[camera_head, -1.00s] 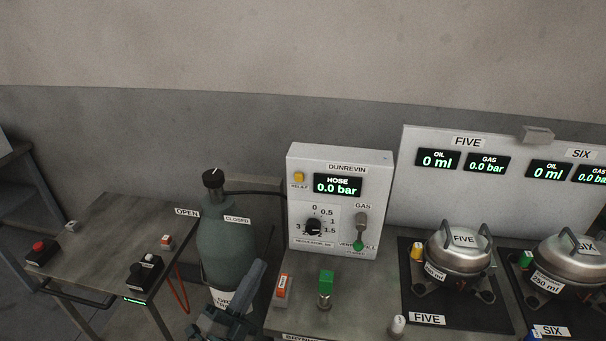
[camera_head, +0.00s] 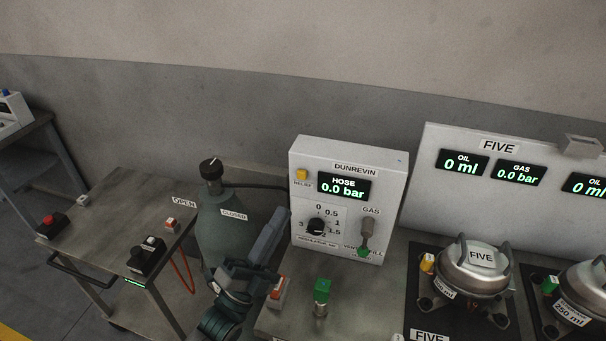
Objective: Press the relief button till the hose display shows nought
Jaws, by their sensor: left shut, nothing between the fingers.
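The yellow relief button (camera_head: 302,174) is on the upper left of the white Dunrevin panel (camera_head: 395,190), above a small RELIEF label. The hose display (camera_head: 344,187) beside it reads 0.0 bar. My left gripper (camera_head: 279,218) is shut and empty. It is in front of the gas cylinder, left of the panel and below the relief button, apart from the button in the picture. My right gripper is not in view.
The green gas cylinder (camera_head: 212,215) stands between the bench and a side table (camera_head: 105,215). A green-topped fitting (camera_head: 321,291) and an orange-and-white switch (camera_head: 278,290) are on the bench. Vessel FIVE (camera_head: 476,268) stands to the right.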

